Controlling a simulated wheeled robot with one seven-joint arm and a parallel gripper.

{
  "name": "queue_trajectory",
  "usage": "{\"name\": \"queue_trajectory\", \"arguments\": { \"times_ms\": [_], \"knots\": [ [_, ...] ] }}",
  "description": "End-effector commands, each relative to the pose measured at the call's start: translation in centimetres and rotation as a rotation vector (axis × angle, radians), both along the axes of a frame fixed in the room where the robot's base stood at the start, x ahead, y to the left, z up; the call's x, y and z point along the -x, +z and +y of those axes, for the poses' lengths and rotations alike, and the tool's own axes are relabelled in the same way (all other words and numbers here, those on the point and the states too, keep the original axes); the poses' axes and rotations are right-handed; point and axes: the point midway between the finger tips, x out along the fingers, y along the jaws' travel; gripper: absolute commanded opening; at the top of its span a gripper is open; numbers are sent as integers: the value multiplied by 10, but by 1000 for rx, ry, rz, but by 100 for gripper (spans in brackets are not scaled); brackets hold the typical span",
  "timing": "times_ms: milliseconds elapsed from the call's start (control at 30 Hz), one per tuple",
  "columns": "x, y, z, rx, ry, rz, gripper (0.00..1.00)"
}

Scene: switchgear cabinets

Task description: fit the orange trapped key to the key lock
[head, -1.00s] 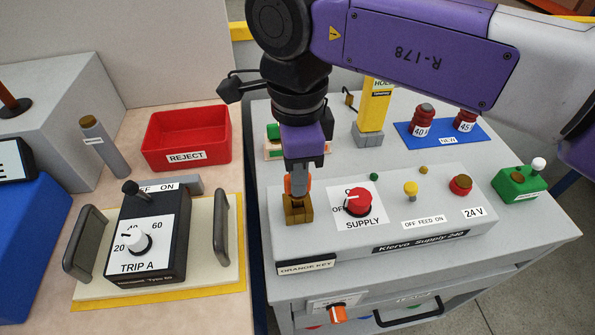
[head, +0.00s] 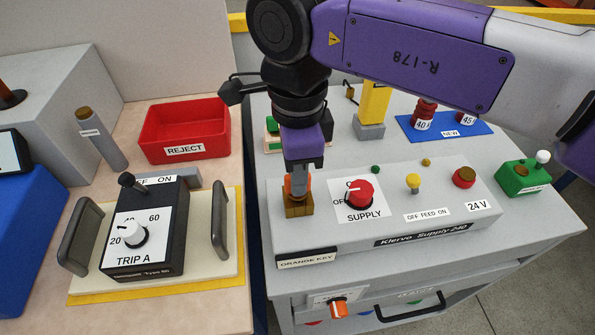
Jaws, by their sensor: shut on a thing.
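The key lock is a small brass block (head: 299,208) on the left end of the grey supply panel, above the "ORANGE KEY" label (head: 307,258). My gripper (head: 298,182) points straight down over it, shut on the orange key (head: 289,186). Only part of the orange key shows between the fingers. The key's lower end is at the top of the brass lock. I cannot tell how deep it sits in the lock, as the fingers hide the joint.
Right of the lock are the red supply knob (head: 360,194), a yellow switch (head: 413,183) and a red button (head: 464,177). The TRIP A unit (head: 148,230) and red reject bin (head: 186,130) stand left. A yellow post (head: 374,103) stands behind my gripper.

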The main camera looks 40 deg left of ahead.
Motion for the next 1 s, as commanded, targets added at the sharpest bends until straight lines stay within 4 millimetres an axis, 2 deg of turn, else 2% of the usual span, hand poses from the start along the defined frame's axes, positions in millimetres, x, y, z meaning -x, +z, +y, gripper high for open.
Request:
{"name": "queue_trajectory", "arguments": {
  "times_ms": [233,267,367,400,767,1000],
  "knots": [
    [0,-6,0,0,0,0,0],
    [0,-6,0,0,0,0,16],
    [0,-6,0,0,0,0,35],
    [0,-6,0,0,0,0,39],
    [-1,-1,0,-1,0,-2,39],
    [-1,34,1,-2,-1,-3,39]
  ]
}}
